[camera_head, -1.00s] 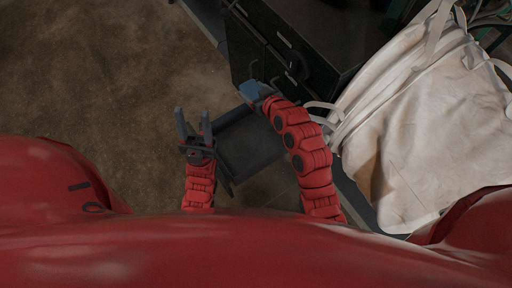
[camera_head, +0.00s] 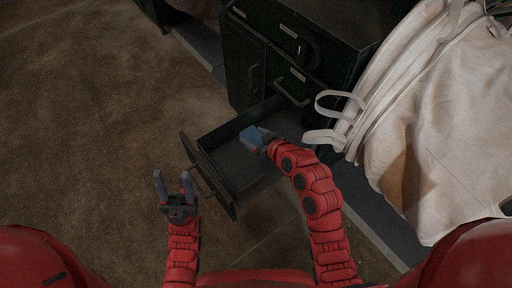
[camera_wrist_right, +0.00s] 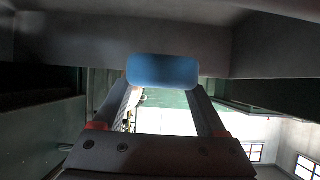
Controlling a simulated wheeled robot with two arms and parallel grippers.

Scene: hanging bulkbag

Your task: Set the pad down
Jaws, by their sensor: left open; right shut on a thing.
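The blue pad (camera_head: 252,138) is in my right gripper (camera_head: 264,147), over the inside of the open drawer (camera_head: 231,204) in the head view. I cannot tell whether the pad touches the drawer's bottom. In the right wrist view the pad (camera_wrist_right: 163,71) sits between the fingertips of my right gripper (camera_wrist_right: 163,88), which is shut on it. My left gripper (camera_head: 174,184) is open and empty, to the left of the drawer's front panel and apart from it.
The drawer is pulled out of a dark cabinet (camera_head: 270,60) with more handles and a round black knob. A white bulk bag (camera_head: 440,140) with loops hangs close to the right of my right arm. The brown floor (camera_head: 80,130) at left is clear.

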